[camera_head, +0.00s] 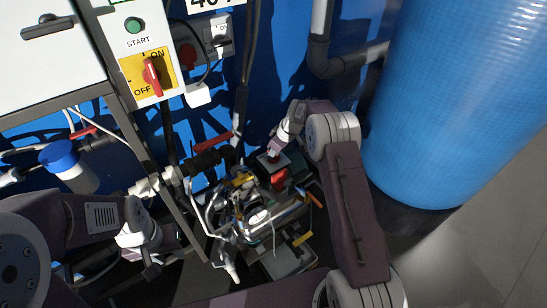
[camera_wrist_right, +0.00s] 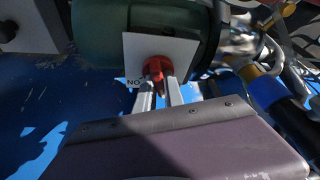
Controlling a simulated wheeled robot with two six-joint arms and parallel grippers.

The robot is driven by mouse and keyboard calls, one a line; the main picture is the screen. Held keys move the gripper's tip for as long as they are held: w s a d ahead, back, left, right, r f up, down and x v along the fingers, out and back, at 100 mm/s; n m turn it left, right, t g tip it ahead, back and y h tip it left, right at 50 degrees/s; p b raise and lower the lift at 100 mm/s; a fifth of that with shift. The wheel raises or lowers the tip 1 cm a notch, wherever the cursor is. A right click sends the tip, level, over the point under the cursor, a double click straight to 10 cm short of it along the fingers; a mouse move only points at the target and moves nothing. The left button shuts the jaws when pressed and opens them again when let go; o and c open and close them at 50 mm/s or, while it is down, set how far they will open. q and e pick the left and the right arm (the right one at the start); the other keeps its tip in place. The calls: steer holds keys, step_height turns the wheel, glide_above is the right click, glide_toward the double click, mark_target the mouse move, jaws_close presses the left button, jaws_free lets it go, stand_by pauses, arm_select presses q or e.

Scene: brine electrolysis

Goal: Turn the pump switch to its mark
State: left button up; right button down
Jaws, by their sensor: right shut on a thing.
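The pump switch is a red knob (camera_wrist_right: 158,67) on a white square plate (camera_wrist_right: 187,52) fixed to a dark green housing in the right wrist view. Lettering that looks like "ON" upside down shows at the plate's lower left edge. My right gripper (camera_wrist_right: 160,88) is shut on the red knob, one finger on each side.
A yellow ON/OFF plate with a red handle (camera_head: 151,77) and a green START button (camera_head: 133,25) are on the white cabinet at upper left. Pipes and valves crowd the pump. A large blue tank (camera_head: 460,100) stands at the right, beside my right arm.

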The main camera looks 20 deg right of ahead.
steer(key=shift+n, duration=0.9)
steer(key=shift+n+g+y, duration=0.5)
steer(key=shift+n+g, duration=0.2)
steer(key=shift+n, duration=0.7)
steer(key=c, duration=1.4)
jaws_free()
steer(key=shift+c, duration=0.2)
steer(key=p+v, duration=0.2)
steer(key=v, duration=0.7)
